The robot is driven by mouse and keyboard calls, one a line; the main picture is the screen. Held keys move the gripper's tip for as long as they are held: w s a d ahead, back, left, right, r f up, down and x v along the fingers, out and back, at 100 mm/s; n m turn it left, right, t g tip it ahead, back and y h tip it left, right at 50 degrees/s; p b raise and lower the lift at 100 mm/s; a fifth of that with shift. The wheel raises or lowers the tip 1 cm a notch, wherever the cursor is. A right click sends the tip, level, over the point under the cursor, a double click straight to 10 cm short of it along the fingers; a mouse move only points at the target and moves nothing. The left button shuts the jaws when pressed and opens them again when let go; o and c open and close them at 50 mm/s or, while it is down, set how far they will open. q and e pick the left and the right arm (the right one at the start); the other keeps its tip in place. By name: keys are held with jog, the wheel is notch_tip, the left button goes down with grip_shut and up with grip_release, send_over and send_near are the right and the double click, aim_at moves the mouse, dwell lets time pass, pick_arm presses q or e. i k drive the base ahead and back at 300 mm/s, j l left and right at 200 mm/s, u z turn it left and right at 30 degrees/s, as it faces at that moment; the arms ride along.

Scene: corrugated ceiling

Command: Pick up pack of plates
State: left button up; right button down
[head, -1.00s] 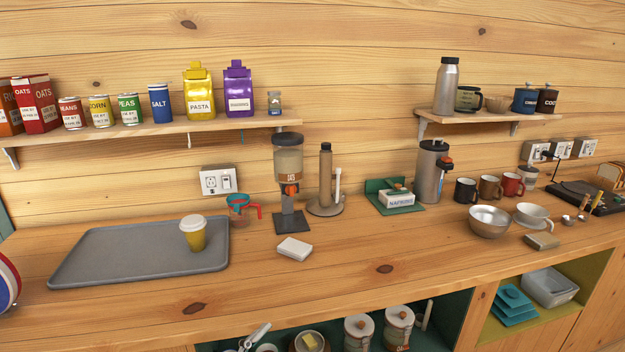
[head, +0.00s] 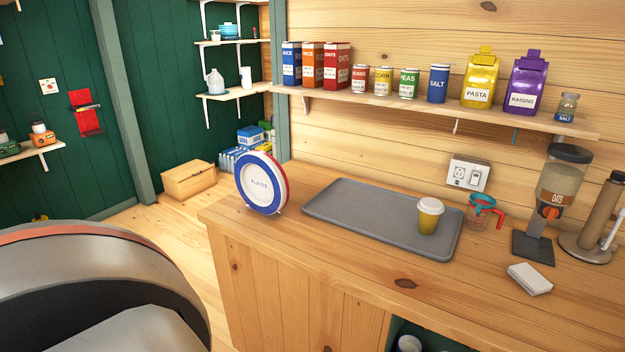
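The pack of plates (head: 261,183) stands upright on the left end of the wooden counter. It is round and white with a blue ring, a red edge at its back and the word PLATES on its face. It seems to rest on a small stand. A large grey, rounded part of my own body fills the lower left of the head view. No gripper fingers show, so I see neither gripper in the head view.
A shelf (head: 420,107) with boxes and cans runs above. The counter's front left corner is clear.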

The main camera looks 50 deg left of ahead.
aim_at(260, 180)
jog(key=u, duration=1.8)
jog(key=i+j+u, duration=0.55)
jog(key=i+u, duration=0.3)
jog(key=i, duration=0.2)
jog(key=i+u, duration=0.4)
jog(key=i, duration=0.2)
jog(key=i+j+z, duration=0.1)
jog(key=i+z, duration=0.25)
jog(key=i+j+z, duration=0.1)
jog(key=z, duration=0.3)
jog(key=i+j+z, duration=0.35)
jog(key=i+z, duration=0.1)
jog(key=z, duration=0.4)
jog(key=j+z, duration=0.1)
jog(key=z, duration=0.35)
jog(key=i+j+z, duration=0.1)
jog(key=z, duration=0.4)
